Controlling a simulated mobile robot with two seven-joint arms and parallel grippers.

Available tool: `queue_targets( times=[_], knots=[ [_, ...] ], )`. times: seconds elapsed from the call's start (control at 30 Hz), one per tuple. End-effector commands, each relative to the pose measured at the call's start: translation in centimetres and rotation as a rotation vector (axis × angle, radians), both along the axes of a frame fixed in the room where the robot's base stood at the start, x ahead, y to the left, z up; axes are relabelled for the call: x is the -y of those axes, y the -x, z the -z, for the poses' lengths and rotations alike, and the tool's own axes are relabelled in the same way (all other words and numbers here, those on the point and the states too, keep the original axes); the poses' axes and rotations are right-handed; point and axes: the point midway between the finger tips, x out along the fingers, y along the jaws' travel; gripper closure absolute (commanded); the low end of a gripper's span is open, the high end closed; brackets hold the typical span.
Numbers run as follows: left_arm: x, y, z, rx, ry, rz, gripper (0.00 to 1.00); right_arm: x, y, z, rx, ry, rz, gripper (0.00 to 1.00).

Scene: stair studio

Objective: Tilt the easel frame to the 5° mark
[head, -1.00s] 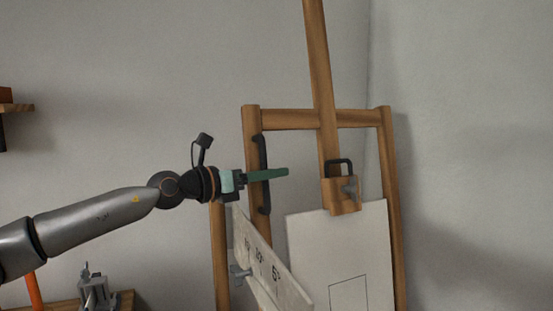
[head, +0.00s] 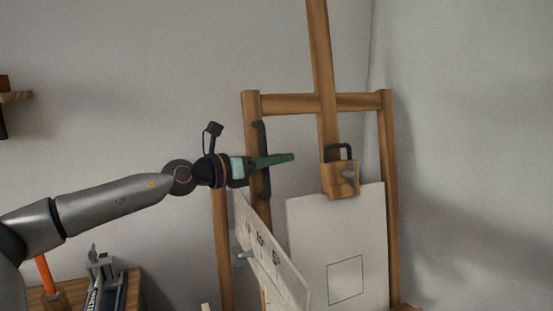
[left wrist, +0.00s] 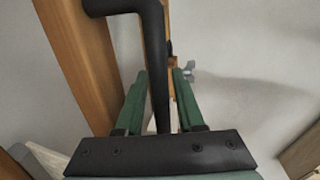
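The wooden easel frame (head: 290,104) stands at the right of centre in the head view. A black handle (head: 262,185) runs down its left post. A pale scale plate (head: 285,274) with dark degree marks slants below the handle; its last mark looks like 5°. A grey knob (head: 243,256) sits at its left edge. My left gripper (head: 290,157) is at the handle. In the left wrist view, the handle (left wrist: 156,60) runs between the two green fingers of my left gripper (left wrist: 160,80), which look open around it. Contact cannot be told. My right gripper is out of view.
A white board (head: 312,225) is on the easel under a wooden clamp block (head: 340,180). A low wooden table (head: 134,288) with a grey device (head: 100,265) is at the lower left. A shelf (head: 15,97) is on the left wall.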

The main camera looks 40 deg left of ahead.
Motion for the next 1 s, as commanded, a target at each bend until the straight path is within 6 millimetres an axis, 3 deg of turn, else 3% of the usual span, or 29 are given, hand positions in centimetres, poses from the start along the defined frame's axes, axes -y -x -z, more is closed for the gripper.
queue_targets(
  times=[0.07, 0.3, 1.0],
  knots=[
    [0.01, 0.0, -0.01, 0.0, 0.0, 0.0, 0.73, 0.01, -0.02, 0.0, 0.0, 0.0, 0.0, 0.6],
    [0.01, 0.0, -0.02, 0.0, 0.0, 0.0, 1.0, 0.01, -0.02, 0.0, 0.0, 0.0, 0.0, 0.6],
    [0.01, 0.01, -0.03, 0.0, 0.0, 0.0, 1.0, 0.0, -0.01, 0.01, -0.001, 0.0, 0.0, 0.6]
  ],
)
